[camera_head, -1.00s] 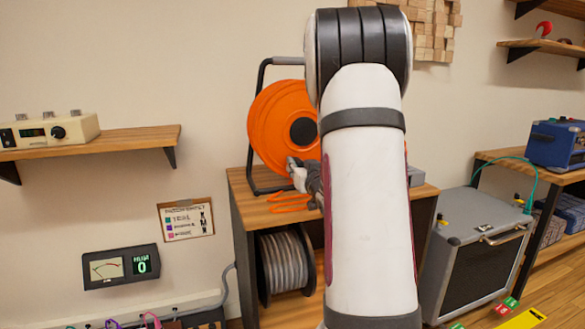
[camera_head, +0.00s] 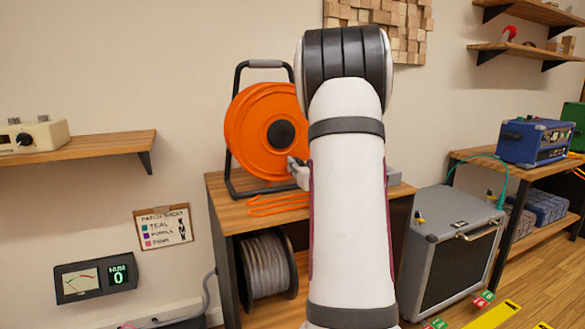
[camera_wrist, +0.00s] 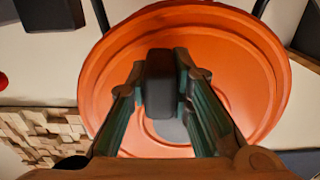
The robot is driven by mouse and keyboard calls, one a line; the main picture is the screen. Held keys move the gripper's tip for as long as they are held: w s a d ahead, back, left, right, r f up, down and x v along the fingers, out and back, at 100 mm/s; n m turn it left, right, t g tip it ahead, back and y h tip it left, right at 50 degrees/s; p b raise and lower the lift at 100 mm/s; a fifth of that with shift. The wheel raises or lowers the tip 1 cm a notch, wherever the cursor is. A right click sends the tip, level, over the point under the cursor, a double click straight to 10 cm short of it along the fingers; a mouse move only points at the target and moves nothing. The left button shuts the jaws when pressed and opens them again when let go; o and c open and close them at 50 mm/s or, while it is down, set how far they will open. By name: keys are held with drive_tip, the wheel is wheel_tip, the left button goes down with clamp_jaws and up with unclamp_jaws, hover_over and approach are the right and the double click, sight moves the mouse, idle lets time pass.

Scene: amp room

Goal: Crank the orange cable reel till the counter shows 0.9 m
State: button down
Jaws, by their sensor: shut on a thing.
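The orange cable reel (camera_head: 252,130) stands upright in a dark frame on a wooden bench (camera_head: 222,203). In the head view its right edge is hidden behind my arm. My gripper (camera_wrist: 160,72) is shut on the dark crank handle (camera_wrist: 159,90) in front of the orange disc, one finger on each side. In the head view only a small part of my gripper (camera_head: 297,170) shows, below and right of the dark hub (camera_head: 281,135). I cannot make out a length counter in either view.
Orange cable (camera_head: 275,206) lies on the bench, with a grey cable spool (camera_head: 265,265) underneath. A grey amplifier (camera_head: 450,250) stands to the right. A meter panel (camera_head: 95,277) at lower left reads 0, apparently labelled HUM. A shelf (camera_head: 80,147) juts out at left.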

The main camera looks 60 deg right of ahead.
drive_tip(key=s+d+r+p, duration=0.2)
drive_tip(key=d+r+p, duration=0.2)
drive_tip(key=r+p, duration=0.4)
wheel_tip(320, 180, up, 3)
drive_tip(key=shift+s+r+p, duration=0.1)
drive_tip(key=shift+s+p, duration=0.1)
drive_tip(key=shift+p, duration=0.1)
idle(0.6)
drive_tip(key=c, duration=1.3)
unclamp_jaws()
drive_tip(key=shift+d, duration=0.1)
drive_tip(key=shift+s, duration=0.15)
drive_tip(key=v, duration=0.9)
drive_tip(key=shift+d, duration=0.1)
